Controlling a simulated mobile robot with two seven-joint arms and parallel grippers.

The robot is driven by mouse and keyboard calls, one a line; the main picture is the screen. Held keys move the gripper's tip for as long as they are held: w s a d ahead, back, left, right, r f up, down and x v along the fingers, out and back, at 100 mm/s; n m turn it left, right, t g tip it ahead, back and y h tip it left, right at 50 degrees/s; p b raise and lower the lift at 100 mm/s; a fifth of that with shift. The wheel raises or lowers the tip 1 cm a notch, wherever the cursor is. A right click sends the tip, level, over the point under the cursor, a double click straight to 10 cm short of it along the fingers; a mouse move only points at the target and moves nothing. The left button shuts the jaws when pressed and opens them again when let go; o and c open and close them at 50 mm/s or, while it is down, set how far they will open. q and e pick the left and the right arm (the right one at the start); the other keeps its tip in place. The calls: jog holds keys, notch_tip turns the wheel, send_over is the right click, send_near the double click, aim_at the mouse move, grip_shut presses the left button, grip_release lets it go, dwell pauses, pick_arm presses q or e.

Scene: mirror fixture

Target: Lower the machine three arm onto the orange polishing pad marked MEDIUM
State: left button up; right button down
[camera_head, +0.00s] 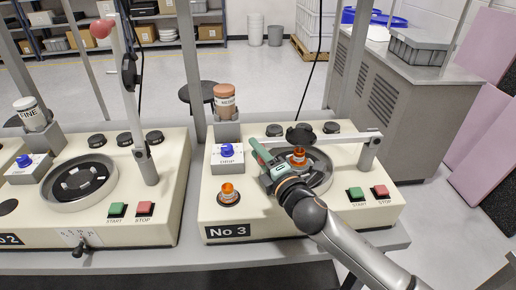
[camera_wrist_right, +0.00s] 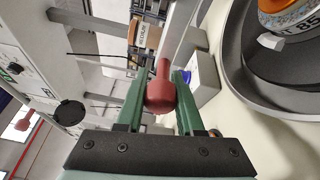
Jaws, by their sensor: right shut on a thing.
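The machine three arm (camera_head: 338,138) is a pale bar running left from its post, roughly level over the round bowl (camera_head: 322,182). An orange piece (camera_head: 299,155) shows in the bowl under the bar; it also shows, printed "T 85", in the right wrist view (camera_wrist_right: 285,17). I cannot tell whether arm and pad touch. My right gripper (camera_head: 264,158) is at the arm's free end, left of the bowl. Its green fingers are shut on the red knob (camera_wrist_right: 160,92), which the gripper hides in the head view. My left gripper is not in view.
An orange-capped piece (camera_head: 229,194) sits at the machine's front left, by the blue DRIP knob (camera_head: 227,150). An orange bottle (camera_head: 226,99) stands behind. START (camera_head: 356,194) and STOP (camera_head: 380,191) buttons are at front right. Machine two's arm (camera_head: 134,105) stands upright at left.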

jog(key=shift+r, duration=0.1)
jog(key=c, duration=0.5)
grip_release()
jog(key=v, duration=1.2)
jog(key=shift+s+d, duration=0.15)
jog(key=shift+s, duration=0.05)
